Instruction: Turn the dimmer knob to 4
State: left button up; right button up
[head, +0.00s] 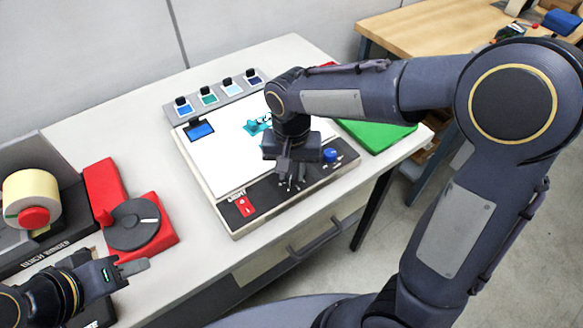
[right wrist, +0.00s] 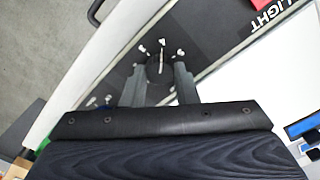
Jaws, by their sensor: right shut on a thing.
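The dimmer knob (right wrist: 157,70) is small, round and dark, on the black front panel of the light box (head: 232,222). White marks ring it, but I cannot read their numbers. My right gripper (right wrist: 160,78) is shut on the knob, one finger on each side, in the right wrist view. In the head view my right gripper (head: 290,178) points down at the panel and hides most of the knob. My left gripper (head: 132,268) is at the lower left, away from the light box; I cannot tell its opening.
A red switch (head: 244,206) and a blue knob (head: 330,155) are on the same panel. Small colour samples (head: 208,97) line the box's back. A red base with a grey dial (head: 133,224) and a label roll (head: 32,195) stand left. A green mat (head: 375,135) lies right.

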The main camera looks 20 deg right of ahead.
aim_at(292, 174)
jog(key=shift+w, duration=0.1)
jog(key=o, duration=1)
jog(key=shift+r, duration=0.1)
notch_tip(292, 174, up, 8)
jog(key=shift+f, duration=0.15)
jog(key=s+d+f+n+t+y, duration=0.1)
jog(key=s+d, duration=0.3)
jog(key=s, duration=0.4)
jog(key=s+d+f+n+t+y, duration=0.1)
jog(key=s+d+t, duration=0.3)
jog(key=s, duration=0.4)
jog(key=shift+s+d+f+t+y, duration=0.35)
jog(key=shift+d+y, duration=0.2)
jog(key=shift+y, duration=0.35)
